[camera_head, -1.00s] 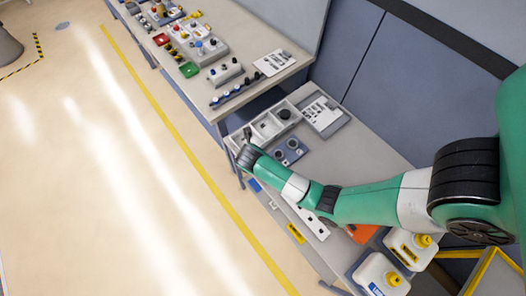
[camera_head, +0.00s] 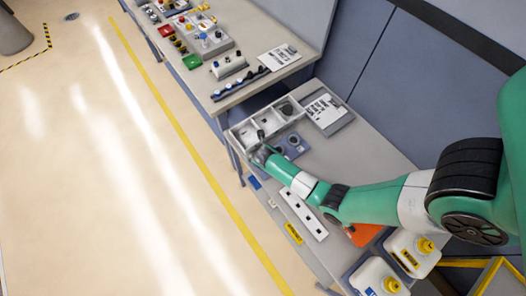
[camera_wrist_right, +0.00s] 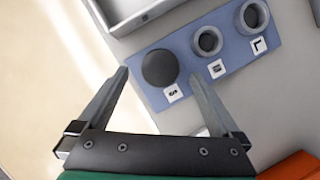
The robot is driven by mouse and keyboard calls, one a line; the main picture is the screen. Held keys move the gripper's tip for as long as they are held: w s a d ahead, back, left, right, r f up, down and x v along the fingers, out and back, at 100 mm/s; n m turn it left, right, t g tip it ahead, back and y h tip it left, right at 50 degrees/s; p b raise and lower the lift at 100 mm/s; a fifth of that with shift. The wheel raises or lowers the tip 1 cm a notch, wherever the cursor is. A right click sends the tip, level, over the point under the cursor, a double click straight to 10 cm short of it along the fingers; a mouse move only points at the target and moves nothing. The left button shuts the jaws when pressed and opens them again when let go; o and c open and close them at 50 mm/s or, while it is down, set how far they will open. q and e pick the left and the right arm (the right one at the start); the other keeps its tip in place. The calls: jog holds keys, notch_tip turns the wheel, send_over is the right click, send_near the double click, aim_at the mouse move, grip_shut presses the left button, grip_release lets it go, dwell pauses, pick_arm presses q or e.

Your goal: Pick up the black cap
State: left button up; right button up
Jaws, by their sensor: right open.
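The black cap (camera_wrist_right: 160,68) is a round dark disc at the left end of a blue plate (camera_wrist_right: 181,43) in the right wrist view. My right gripper (camera_wrist_right: 159,74) is open, with one fingertip on each side of the cap in the picture. I cannot tell how far above the cap the fingers are. In the head view my right gripper (camera_head: 263,143) is at the left edge of the blue plate (camera_head: 301,149), and the cap is hidden or too small to make out. My left gripper is not in view.
Two hollow grey rings (camera_wrist_right: 208,41) sit beside the cap on the plate. A grey tray (camera_head: 243,132) with a dark round thing (camera_head: 287,108) stands behind. A white socket strip (camera_head: 302,213), an orange item (camera_head: 362,234) and yellow-capped jugs (camera_head: 412,252) lie towards the front.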

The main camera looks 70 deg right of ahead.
jog(key=x, duration=0.2)
jog(key=shift+d+f+b, duration=0.15)
jog(key=shift+f+b, duration=0.15)
jog(key=shift+c, duration=0.3)
jog(key=c, duration=1.5)
jog(key=shift+r, duration=0.15)
